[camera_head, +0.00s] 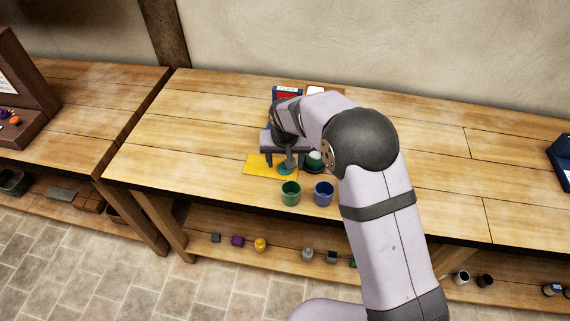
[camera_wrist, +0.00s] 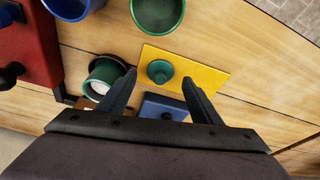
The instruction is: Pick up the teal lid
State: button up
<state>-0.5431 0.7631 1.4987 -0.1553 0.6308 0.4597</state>
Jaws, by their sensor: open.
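The teal lid (camera_wrist: 160,71), round with a small knob on top, lies on a yellow mat (camera_wrist: 205,72) in the wrist view. In the head view the lid (camera_head: 286,170) shows partly beneath my gripper, on the mat (camera_head: 256,166). My gripper (camera_wrist: 159,79) is open and empty. In the wrist view its two fingers appear on either side of the lid, apart from it. In the head view my gripper (camera_head: 284,157) is over the mat, partly hidden by my own arm.
A green cup (camera_head: 290,194) and a blue cup (camera_head: 324,194) stand in front of the mat. A green-and-white vessel (camera_wrist: 104,77) is close beside it. A blue box (camera_wrist: 168,102) and a red object with black knobs (camera_wrist: 35,40) are nearby. The table's left part is clear.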

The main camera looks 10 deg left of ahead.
jog(key=shift+x, duration=1.1)
jog(key=c, duration=1.1)
jog(key=shift+c, duration=0.2)
jog(key=shift+r, duration=0.1)
notch_tip(320, 180, up, 10)
jog(key=b, duration=0.2)
jog(key=w+d+r+p, duration=0.2)
jog(key=w+d+p, duration=0.1)
jog(key=d+p, duration=0.4)
jog(key=shift+w+d+r, duration=0.25)
jog(key=shift+d, duration=0.6)
